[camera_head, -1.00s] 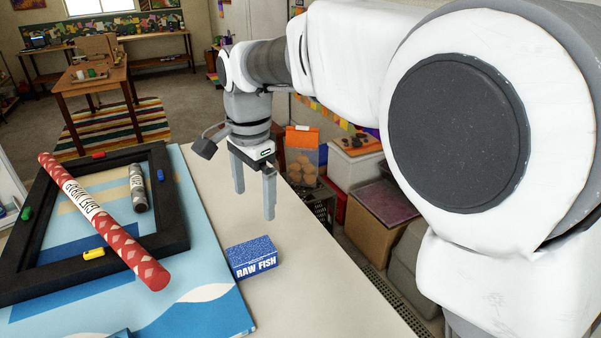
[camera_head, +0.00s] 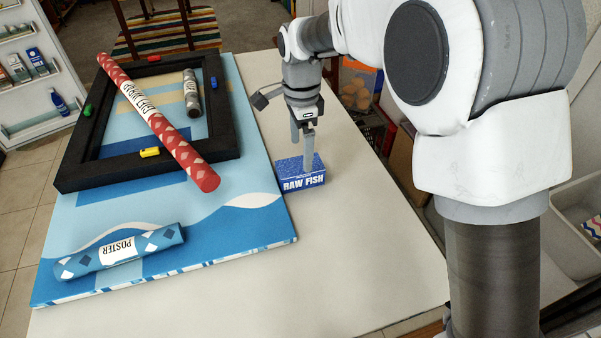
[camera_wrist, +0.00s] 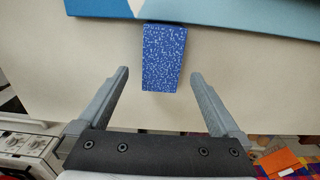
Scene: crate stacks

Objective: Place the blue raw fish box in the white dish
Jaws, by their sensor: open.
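The blue raw fish box (camera_head: 301,181) lies on the pale table top beside the edge of the blue wave-patterned board. My gripper (camera_head: 301,156) is at the box, pointing down, and one finger overlaps it in the head view. In the wrist view the speckled blue top of the box (camera_wrist: 163,57) shows just beyond and between the tips of my open gripper (camera_wrist: 159,74). The fingers hold nothing, with a gap on each side of the box. I see no white dish in either current view.
The board (camera_head: 235,232) carries a black frame (camera_head: 75,178), a red gift wrap roll (camera_head: 180,150), a grey tube (camera_head: 192,95) and a blue poster roll (camera_head: 75,268). The table's front right (camera_head: 350,260) is clear. A shelf (camera_head: 35,125) stands left.

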